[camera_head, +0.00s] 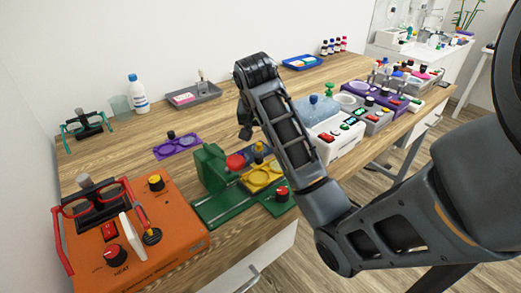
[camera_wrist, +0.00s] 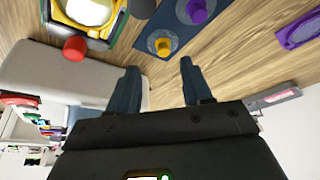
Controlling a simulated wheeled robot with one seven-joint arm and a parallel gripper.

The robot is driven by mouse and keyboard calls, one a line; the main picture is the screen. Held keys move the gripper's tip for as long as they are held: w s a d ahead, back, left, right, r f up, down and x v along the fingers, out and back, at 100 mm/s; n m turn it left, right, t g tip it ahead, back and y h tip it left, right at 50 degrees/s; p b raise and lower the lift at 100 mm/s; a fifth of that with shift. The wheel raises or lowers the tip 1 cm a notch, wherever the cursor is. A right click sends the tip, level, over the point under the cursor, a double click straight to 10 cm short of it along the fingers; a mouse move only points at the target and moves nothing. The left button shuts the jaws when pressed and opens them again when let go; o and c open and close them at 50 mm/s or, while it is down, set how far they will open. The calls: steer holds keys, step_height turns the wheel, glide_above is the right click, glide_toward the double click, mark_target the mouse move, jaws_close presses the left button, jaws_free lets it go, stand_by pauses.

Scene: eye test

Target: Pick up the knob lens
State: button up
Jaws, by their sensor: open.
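My gripper (camera_head: 245,128) hangs above the wooden table in the head view, beyond the green device. Several knobbed pieces are in sight, and I cannot tell which is the knob lens. A yellow knobbed piece (camera_wrist: 162,45) and a purple knobbed piece (camera_wrist: 195,12) sit on a dark blue plate (camera_wrist: 178,30), beyond the fingertips. A purple holder (camera_head: 180,147) with round openings and a dark knob lies on the table; a purple holder also shows in the wrist view (camera_wrist: 300,30).
The green device (camera_head: 215,175) and yellow holder (camera_head: 262,176) stand near the front edge, beside an orange box (camera_head: 135,240) with red glasses. A white device (camera_head: 330,135) stands right of my arm. A bottle (camera_head: 138,95) and grey tray (camera_head: 195,95) are at the back.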

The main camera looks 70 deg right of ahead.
mark_target(259, 143)
steer(key=shift+b+x, duration=0.7)
steer(key=shift+x, duration=0.25)
steer(key=shift+w+b+x, duration=0.15)
steer(key=shift+b+x, duration=0.05)
steer(key=shift+x, duration=0.8)
steer(key=shift+w+b+x, duration=0.15)
steer(key=shift+x, duration=0.8)
steer(key=shift+d, duration=0.1)
steer(key=shift+c, duration=0.3)
jaws_close()
